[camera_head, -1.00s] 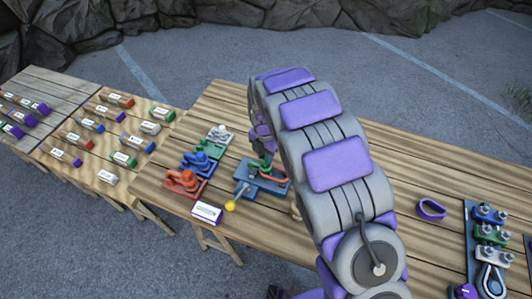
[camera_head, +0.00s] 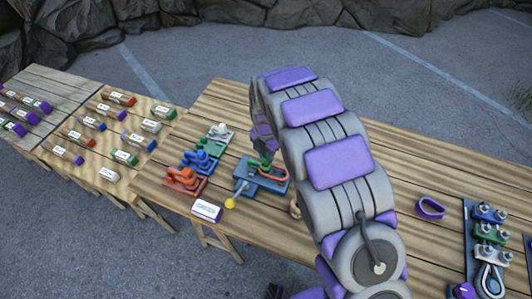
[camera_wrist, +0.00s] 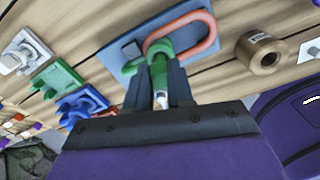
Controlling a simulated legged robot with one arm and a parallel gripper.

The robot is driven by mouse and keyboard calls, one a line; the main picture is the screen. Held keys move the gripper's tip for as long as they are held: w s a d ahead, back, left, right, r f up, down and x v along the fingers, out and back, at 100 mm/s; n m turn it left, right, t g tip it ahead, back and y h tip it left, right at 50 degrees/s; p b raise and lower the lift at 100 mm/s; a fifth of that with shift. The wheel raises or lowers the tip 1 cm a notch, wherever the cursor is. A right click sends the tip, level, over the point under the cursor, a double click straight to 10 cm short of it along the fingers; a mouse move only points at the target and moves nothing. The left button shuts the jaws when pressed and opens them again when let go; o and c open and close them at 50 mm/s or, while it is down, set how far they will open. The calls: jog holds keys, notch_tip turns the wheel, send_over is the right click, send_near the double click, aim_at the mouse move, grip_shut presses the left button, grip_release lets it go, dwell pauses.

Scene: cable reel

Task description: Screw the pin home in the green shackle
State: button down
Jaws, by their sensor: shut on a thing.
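The green shackle (camera_wrist: 184,37) is on a blue plate (camera_wrist: 122,51), with an orange oval link (camera_wrist: 203,20) running through it. In the head view the blue plate (camera_head: 246,172) and orange link (camera_head: 277,180) show beside my arm. My gripper (camera_wrist: 160,70) is at the near side of the shackle, its dark fingers shut on the green pin (camera_wrist: 158,72). A pale piece (camera_wrist: 161,99) shows between the fingers further down. The fingers hide much of the pin, so I cannot tell how deep it sits.
Orange (camera_head: 186,179), blue (camera_head: 200,160) and white (camera_head: 220,133) shackle pieces stand left of the plate. A yellow-knobbed lever (camera_head: 230,203) sticks out at its front. A brown roll (camera_wrist: 262,53) lies to the right in the wrist view. The table's middle is mostly clear.

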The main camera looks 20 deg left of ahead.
jog(key=shift+f, duration=0.65)
jog(key=c, duration=1.6)
grip_release()
grip_shut()
